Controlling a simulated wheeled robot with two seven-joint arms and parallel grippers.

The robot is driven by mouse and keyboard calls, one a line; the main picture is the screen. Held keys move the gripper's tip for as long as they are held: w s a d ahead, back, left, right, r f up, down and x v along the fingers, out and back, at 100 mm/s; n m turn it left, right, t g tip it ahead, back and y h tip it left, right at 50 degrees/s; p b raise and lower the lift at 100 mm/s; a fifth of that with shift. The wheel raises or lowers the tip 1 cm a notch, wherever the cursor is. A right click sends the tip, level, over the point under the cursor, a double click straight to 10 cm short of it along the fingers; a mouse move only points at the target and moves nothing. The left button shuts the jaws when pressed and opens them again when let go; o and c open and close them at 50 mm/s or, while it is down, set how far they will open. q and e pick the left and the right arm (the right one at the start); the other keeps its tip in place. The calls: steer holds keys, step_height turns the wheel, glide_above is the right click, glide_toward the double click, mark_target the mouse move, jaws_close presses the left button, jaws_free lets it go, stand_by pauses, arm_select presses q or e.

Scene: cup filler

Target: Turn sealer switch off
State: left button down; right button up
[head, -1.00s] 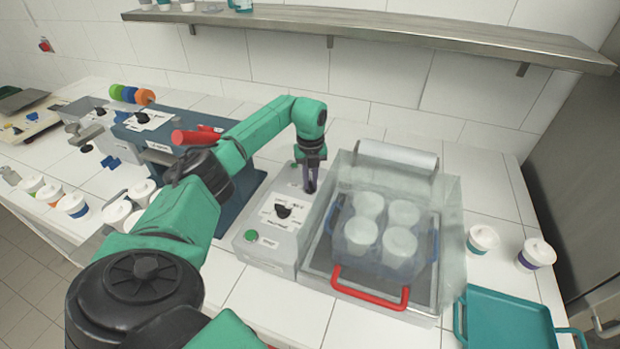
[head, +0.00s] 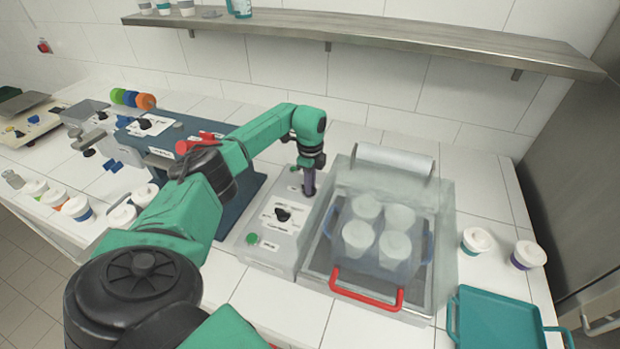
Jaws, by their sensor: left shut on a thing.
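The sealer's grey control box (head: 262,258) stands on the white counter, with a black knob (head: 282,214) and a green button (head: 252,238) on its top. My left gripper (head: 308,188) points down at the rear of this box and is shut on the sealer switch, which the fingers hide almost wholly. I cannot tell the switch's position. Right of the box is the sealer's clear cover (head: 447,215), with several white-lidded cups (head: 359,236) under it and a red handle (head: 366,288) in front. My right gripper is out of view.
A teal tray (head: 500,325) lies at the front right, with two lidded cups (head: 478,240) behind it. More cups (head: 77,208) stand at the left. A steel shelf (head: 400,37) runs above along the wall. My left arm spans the counter's middle.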

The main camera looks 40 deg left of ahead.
arm_select(q)
steer(key=shift+w+r+n, duration=0.15)
steer(key=shift+n, duration=0.45)
steer(key=c, duration=0.9)
jaws_free()
steer(key=shift+r, duration=0.45)
step_height(320, 180, up, 14)
steer(key=b, duration=0.3)
steer(key=shift+f, duration=0.2)
